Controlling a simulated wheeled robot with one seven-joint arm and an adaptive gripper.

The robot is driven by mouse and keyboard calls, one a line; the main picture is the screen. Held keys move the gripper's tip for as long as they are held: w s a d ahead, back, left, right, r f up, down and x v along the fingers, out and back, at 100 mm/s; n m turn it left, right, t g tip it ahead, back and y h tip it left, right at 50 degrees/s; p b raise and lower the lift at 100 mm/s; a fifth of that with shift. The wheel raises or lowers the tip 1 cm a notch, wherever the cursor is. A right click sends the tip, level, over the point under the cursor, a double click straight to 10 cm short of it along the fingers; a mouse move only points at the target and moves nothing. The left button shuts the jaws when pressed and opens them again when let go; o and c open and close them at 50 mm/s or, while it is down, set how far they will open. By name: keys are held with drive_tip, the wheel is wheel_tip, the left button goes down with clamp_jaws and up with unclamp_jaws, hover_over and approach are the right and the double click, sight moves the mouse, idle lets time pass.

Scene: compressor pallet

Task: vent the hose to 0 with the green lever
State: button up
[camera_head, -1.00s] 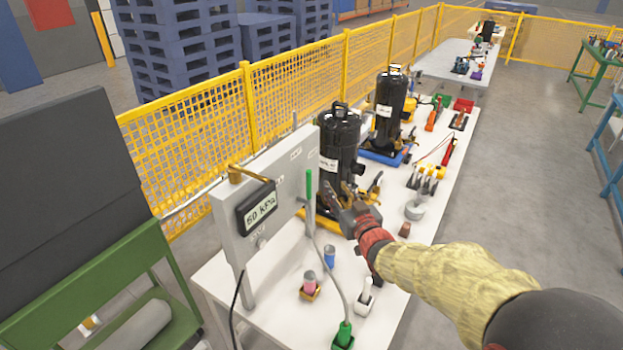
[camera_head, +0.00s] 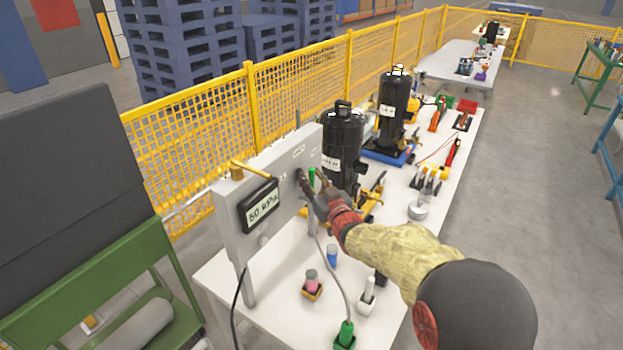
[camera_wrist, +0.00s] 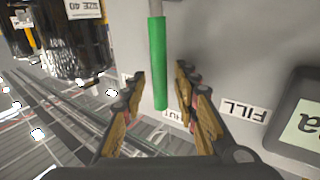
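The green lever (camera_head: 311,177) is on the right part of the grey panel (camera_head: 288,212), partly hidden by my gripper (camera_head: 309,188). In the wrist view the lever (camera_wrist: 157,62) is a straight green bar across the panel face. My gripper (camera_wrist: 161,74) is open, with one finger on each side of the lever in the picture; contact is not visible. The panel's display (camera_head: 261,206) seems to read 50 kPa. A "FILL" label (camera_wrist: 243,110) lies right of the lever. A thin grey hose (camera_head: 343,285) runs down to a green fitting (camera_head: 346,333) on the table.
Black compressors (camera_head: 343,150) stand behind my gripper; one also shows at the wrist view's upper left (camera_wrist: 75,45). A brass handle (camera_head: 250,170) sits on top of the panel. A yellow fence (camera_head: 190,130) runs behind.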

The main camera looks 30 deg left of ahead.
drive_tip(key=shift+c, duration=0.2)
drive_tip(key=c, duration=0.7)
clamp_jaws()
